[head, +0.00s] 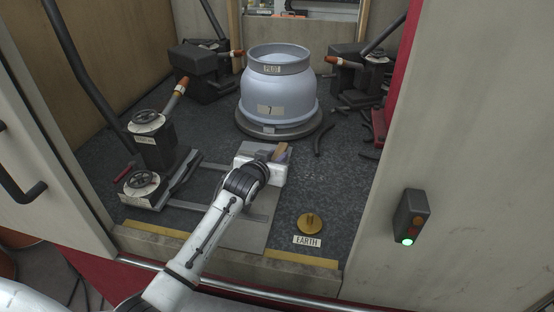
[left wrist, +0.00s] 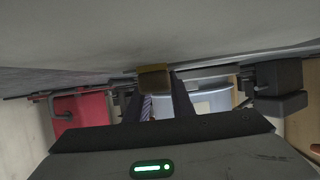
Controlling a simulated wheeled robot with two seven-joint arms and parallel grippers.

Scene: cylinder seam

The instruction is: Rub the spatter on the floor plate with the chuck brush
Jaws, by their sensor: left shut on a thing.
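My left gripper (head: 272,155) reaches in from the front over the floor and is shut on the chuck brush (head: 283,151), of which a tan-brown part shows beyond the fingers. In the left wrist view the brush (left wrist: 154,80) is a brown block with a yellowish edge between the dark fingers (left wrist: 158,106), close to the grey surface; I cannot tell whether it touches. A pale grey floor plate (head: 247,236) lies under my left arm, which hides much of it. I cannot make out the spatter. My right gripper is not in view.
A pale cylinder (head: 275,95) stands on a round base behind the gripper. Dark clamp units stand at left (head: 153,140) and back right (head: 350,72). A brass earth stud (head: 311,223) is at front right. Walls close both sides (head: 445,130).

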